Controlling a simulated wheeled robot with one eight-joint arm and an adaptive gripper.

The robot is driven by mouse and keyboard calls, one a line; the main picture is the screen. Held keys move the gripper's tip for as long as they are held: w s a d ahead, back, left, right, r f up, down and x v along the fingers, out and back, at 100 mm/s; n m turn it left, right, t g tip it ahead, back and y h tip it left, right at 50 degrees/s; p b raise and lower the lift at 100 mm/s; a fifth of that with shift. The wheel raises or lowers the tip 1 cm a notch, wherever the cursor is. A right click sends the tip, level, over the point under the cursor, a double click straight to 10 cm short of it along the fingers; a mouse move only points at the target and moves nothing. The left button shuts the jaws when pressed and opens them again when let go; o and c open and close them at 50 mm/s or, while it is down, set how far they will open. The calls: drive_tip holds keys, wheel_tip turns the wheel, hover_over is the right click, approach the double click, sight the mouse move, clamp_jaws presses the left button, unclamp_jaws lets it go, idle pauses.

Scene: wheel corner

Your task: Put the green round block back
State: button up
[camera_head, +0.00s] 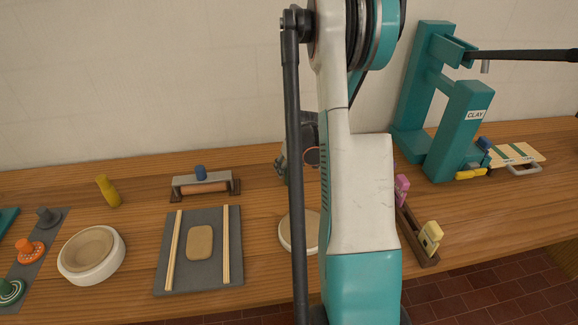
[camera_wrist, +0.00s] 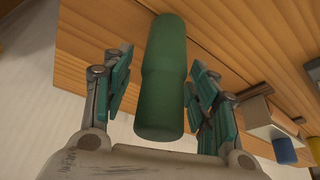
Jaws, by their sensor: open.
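A green round block (camera_wrist: 162,80), a long cylinder with a slight step along its side, shows in the wrist view. My gripper (camera_wrist: 160,92) is open around it, with one teal-padded finger on each side. A gap shows on the left; on the right the finger is very near, and I cannot tell whether it touches. I cannot tell what the block rests on. In the head view my arm hides the gripper and the block. A round stamp with green rings (camera_head: 10,291) lies at the far left of the wooden table (camera_head: 140,292).
A yellow cylinder (camera_head: 108,191), a white bowl (camera_head: 76,276), a slab board (camera_head: 175,281) and a roller frame (camera_head: 204,182) stand on the left. A teal clay press (camera_head: 462,130) and a small rack (camera_head: 413,234) stand right of my arm. Wood is bare between them.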

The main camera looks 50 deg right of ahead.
drive_tip(key=p+v, duration=0.4)
drive_tip(key=v, duration=0.9)
drive_tip(key=shift+r+p, duration=0.35)
drive_tip(key=shift+r, duration=0.05)
idle(0.6)
